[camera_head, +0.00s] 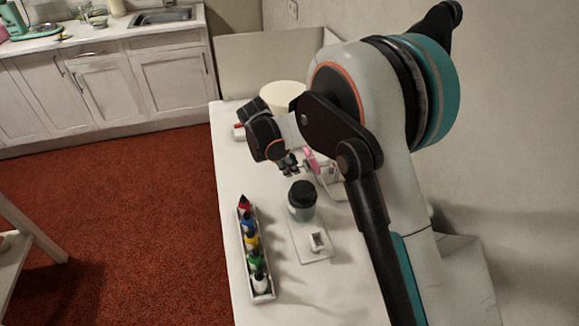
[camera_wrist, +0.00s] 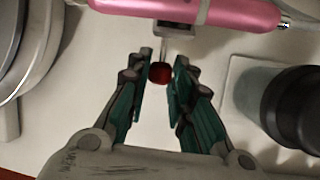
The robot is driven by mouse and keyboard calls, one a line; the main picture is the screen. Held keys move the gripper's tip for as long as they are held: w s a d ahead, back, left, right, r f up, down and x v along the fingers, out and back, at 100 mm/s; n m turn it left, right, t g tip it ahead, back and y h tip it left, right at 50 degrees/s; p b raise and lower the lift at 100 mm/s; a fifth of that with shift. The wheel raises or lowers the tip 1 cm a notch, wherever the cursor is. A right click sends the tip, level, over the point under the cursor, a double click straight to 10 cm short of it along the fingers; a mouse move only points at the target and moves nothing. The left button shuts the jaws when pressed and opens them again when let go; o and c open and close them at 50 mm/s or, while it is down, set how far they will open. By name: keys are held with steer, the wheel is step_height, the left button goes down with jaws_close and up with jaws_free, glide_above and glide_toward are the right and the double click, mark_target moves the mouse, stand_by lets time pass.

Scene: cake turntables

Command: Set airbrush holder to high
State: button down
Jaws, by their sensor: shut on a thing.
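The pink airbrush (camera_head: 313,160) rests in its holder at the far right part of the table, partly hidden by my arm. In the wrist view the pink airbrush (camera_wrist: 225,10) lies across the top, and a grey metal part of the holder (camera_wrist: 172,28) sits under it. A red knob (camera_wrist: 161,72) on a thin stem comes from that part toward me. My gripper (camera_wrist: 160,75) is shut on the red knob, one finger on each side. In the head view my gripper (camera_head: 288,168) is just left of the airbrush, and the knob is hidden.
A dark-lidded jar (camera_head: 301,200) stands on a pale board near my gripper. A narrow tray (camera_head: 265,297) of several colour bottles lies along the table's left edge. A pale round cake shape (camera_head: 283,92) is behind my gripper. The wall is close on the right.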

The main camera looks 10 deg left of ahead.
steer(key=shift+w+r+p, duration=0.1)
steer(key=shift+r+p, duration=0.7)
steer(key=shift+r, duration=1.2)
steer(key=c, duration=1.4)
jaws_free()
steer(key=shift+r, duration=0.1)
steer(key=v, duration=1.2)
